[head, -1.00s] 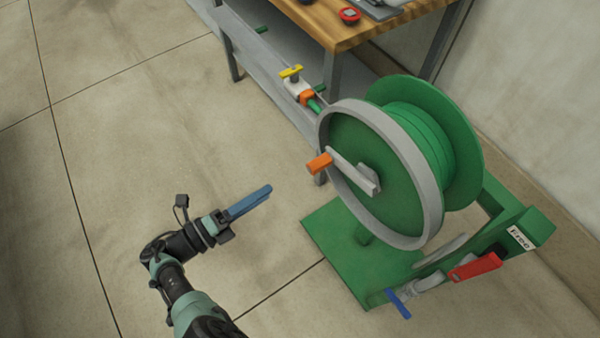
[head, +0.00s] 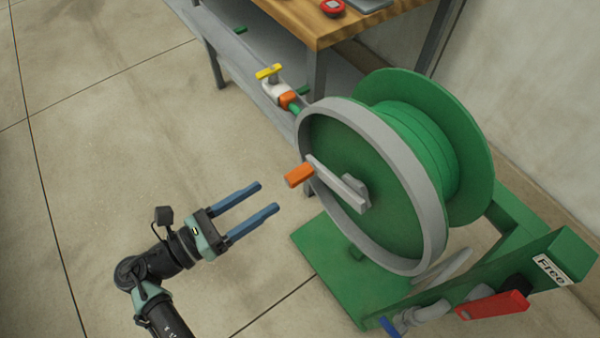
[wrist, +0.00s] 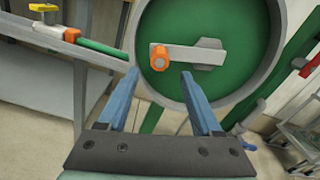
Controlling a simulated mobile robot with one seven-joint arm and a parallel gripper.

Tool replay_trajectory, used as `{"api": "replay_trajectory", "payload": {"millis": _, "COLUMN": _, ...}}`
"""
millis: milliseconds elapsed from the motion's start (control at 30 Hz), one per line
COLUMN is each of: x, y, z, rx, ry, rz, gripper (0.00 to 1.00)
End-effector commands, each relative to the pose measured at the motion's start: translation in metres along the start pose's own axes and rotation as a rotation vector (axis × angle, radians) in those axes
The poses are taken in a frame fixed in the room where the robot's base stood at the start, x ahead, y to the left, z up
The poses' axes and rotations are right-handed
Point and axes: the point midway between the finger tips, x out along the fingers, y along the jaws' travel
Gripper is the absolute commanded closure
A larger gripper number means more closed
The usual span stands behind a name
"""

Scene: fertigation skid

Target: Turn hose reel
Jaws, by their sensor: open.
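The green hose reel (head: 335,150) with a grey rim stands on a green base plate (head: 325,260). Its grey crank arm (head: 338,186) carries an orange handle (head: 299,175) at its left end. My gripper (head: 268,197) is open and empty, to the left of the orange handle and apart from it. In the wrist view, the handle (wrist: 159,59) shows ahead of the two blue fingers (wrist: 157,88), a little above the gap between their tips. The hose is wound on the drum behind the front disc.
A red lever (head: 492,305) and a blue lever (head: 390,327) sit on the reel's frame, near a "Free" label (head: 553,270). A yellow-handled valve (head: 269,72) is at the bench (head: 330,30) behind. The floor at left is clear.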

Motion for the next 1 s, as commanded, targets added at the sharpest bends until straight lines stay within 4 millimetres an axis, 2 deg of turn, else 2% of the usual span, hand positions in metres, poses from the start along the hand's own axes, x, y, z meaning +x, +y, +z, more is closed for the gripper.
{"api": "replay_trajectory", "payload": {"millis": 33, "x": 0.012, "y": -0.001, "z": -0.002, "rx": -0.001, "ry": 0.001, "rz": -0.005, "gripper": 0.34}}
{"api": "replay_trajectory", "payload": {"millis": 200, "x": 0.048, "y": -0.001, "z": -0.002, "rx": -0.001, "ry": 0.001, "rz": -0.004, "gripper": 0.34}}
{"api": "replay_trajectory", "payload": {"millis": 400, "x": 0.079, "y": 0.0, "z": -0.001, "rx": -0.002, "ry": 0.0, "rz": -0.002, "gripper": 0.34}}
{"api": "replay_trajectory", "payload": {"millis": 600, "x": 0.092, "y": 0.0, "z": -0.001, "rx": -0.002, "ry": 0.0, "rz": 0.0, "gripper": 0.34}}
{"api": "replay_trajectory", "payload": {"millis": 867, "x": 0.092, "y": 0.0, "z": 0.0, "rx": -0.002, "ry": 0.0, "rz": 0.0, "gripper": 0.34}}
{"api": "replay_trajectory", "payload": {"millis": 1000, "x": 0.092, "y": 0.0, "z": 0.0, "rx": -0.002, "ry": 0.0, "rz": 0.0, "gripper": 0.57}}
